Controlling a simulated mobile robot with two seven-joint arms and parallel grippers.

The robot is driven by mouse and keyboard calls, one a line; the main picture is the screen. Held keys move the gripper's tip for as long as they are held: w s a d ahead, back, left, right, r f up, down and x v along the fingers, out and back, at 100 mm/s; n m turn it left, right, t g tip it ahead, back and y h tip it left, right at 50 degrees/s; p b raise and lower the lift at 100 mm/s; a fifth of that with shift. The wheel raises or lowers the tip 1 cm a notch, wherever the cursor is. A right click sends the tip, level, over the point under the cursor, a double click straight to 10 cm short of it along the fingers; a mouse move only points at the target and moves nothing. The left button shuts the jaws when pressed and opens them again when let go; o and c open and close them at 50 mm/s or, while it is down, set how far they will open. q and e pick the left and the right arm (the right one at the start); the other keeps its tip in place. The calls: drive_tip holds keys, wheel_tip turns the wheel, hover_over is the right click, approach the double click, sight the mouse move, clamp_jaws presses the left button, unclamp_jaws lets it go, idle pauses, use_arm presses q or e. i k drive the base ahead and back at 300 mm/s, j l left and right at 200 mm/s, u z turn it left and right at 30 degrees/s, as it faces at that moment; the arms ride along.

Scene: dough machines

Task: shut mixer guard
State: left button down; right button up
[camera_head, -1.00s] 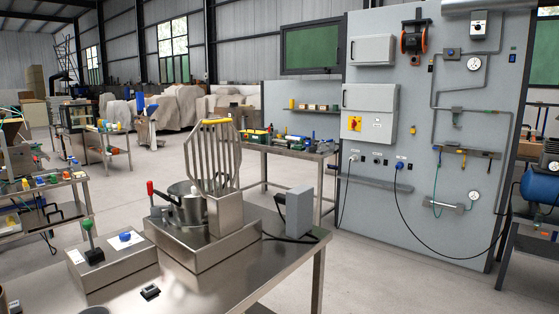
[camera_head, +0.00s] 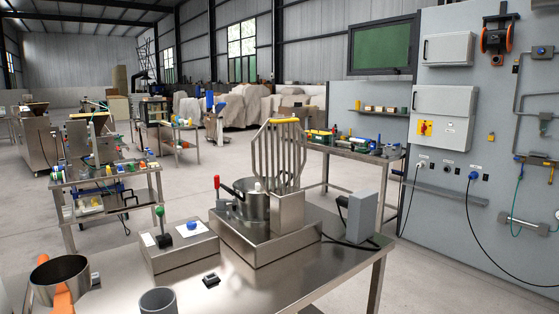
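The mixer (camera_head: 265,243) stands on the steel table in the head view, with a steel bowl (camera_head: 254,206) in its body. Its guard (camera_head: 278,152), a rack of upright metal bars with a yellow grip (camera_head: 285,121) along the top edge, stands raised and upright behind and to the right of the bowl. A red-knobbed lever (camera_head: 217,183) stands at the mixer's left. Neither of my grippers shows in the view.
Left of the mixer is a control box (camera_head: 179,245) with a green-knobbed lever (camera_head: 160,212) and a blue button. A pot with an orange handle (camera_head: 60,278), a grey cup (camera_head: 158,300) and a small black switch (camera_head: 211,280) are nearer. A grey box (camera_head: 361,215) stands right.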

sight(277, 121)
drive_tip(key=i+l+u, duration=0.1)
drive_tip(key=u, duration=0.3)
drive_tip(key=l+u, duration=0.3)
drive_tip(key=u, duration=0.15)
drive_tip(key=l+u, duration=0.3)
drive_tip(key=l, duration=0.8)
